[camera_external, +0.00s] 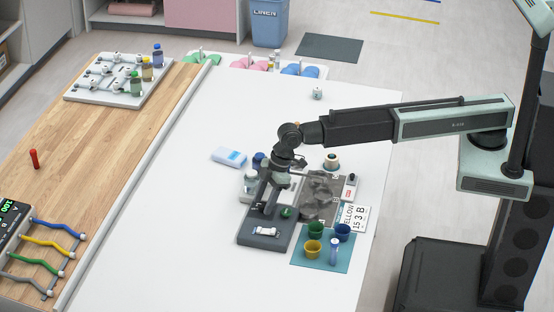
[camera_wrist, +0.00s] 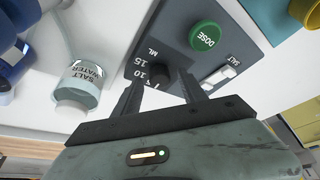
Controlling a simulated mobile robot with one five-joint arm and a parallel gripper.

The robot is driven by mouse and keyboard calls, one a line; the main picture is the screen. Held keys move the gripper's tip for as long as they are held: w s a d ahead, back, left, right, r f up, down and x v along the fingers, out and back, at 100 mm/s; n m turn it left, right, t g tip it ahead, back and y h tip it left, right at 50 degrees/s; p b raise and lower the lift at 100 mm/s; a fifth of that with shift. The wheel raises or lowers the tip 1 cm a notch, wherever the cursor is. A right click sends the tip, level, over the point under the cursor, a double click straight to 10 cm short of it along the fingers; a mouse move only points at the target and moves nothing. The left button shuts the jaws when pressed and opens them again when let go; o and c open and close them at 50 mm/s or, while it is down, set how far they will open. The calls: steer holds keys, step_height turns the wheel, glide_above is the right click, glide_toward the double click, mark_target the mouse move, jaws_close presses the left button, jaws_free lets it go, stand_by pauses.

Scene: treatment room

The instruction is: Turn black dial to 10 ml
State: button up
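The black dial (camera_wrist: 161,74) stands on a dark grey panel in the wrist view, beside white markings "ML", "15" and "10". Some of the lower markings and the dial's pointer are not clear. My gripper (camera_wrist: 162,86) is open, with one finger on each side of the dial; I cannot tell whether either finger touches it. The green DOSE button (camera_wrist: 205,36) and a white SALT switch (camera_wrist: 218,77) sit on the same panel. In the external view, my gripper (camera_external: 271,193) reaches down over the grey dosing unit (camera_external: 253,240) and hides the dial.
A salt water bottle (camera_wrist: 79,88) stands left of the panel. Green, blue and yellow cups (camera_external: 313,248) stand on a teal mat (camera_external: 300,262) right of the unit.

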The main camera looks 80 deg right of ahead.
jaws_close()
steer(key=shift+m, duration=0.4)
steer(key=m+t+h, duration=0.1)
steer(key=m, duration=0.2)
steer(key=shift+s+a+m, duration=0.1)
steer(key=shift+a+m, duration=0.05)
steer(key=shift+m, duration=0.25)
steer(key=shift+m+h, duration=1.1)
steer(key=shift+m, duration=1)
steer(key=shift+o, duration=0.7)
jaws_free()
